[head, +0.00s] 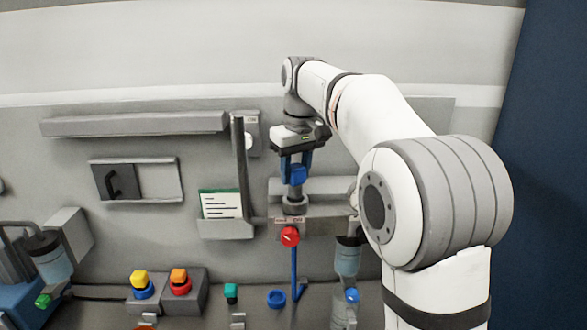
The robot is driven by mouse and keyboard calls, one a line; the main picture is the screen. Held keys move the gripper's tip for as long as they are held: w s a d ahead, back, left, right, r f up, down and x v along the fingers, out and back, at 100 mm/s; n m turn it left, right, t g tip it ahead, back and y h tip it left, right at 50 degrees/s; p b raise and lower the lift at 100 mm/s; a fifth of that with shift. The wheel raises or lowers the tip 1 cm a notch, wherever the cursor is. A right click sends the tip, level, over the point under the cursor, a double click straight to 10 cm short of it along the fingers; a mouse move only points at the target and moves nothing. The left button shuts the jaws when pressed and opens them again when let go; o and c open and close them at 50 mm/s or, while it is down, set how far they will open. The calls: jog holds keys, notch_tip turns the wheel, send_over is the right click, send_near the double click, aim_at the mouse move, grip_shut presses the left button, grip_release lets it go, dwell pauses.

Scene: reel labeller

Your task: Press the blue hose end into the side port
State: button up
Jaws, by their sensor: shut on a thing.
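My gripper (296,174) is in the middle of the head view, pointing down in front of the wall panel. It is shut on a bright blue piece, which I take to be the blue hose end (298,176). Directly below it in the picture is a round grey fitting (295,205) on a grey bracket; it may be the side port, but I cannot tell for sure. The blue piece appears just above this fitting, and I cannot tell whether they touch.
A red knob (289,237) sits below the fitting, with a blue rod or tube (294,268) under it. A clear cylinder (348,258) hangs to the right. A vertical grey post (240,165) and a card (221,204) stand left. Coloured buttons (180,280) are lower left.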

aim_at(295, 184)
jog(key=shift+f+b, duration=0.75)
jog(key=shift+f, duration=0.55)
jog(key=shift+f+p, duration=0.4)
jog(key=shift+p, duration=0.05)
dwell(1.1)
jog(key=o, duration=1.1)
jog(key=r, duration=0.7)
jog(key=shift+s+d+r, duration=0.25)
jog(key=shift+s+r, duration=0.15)
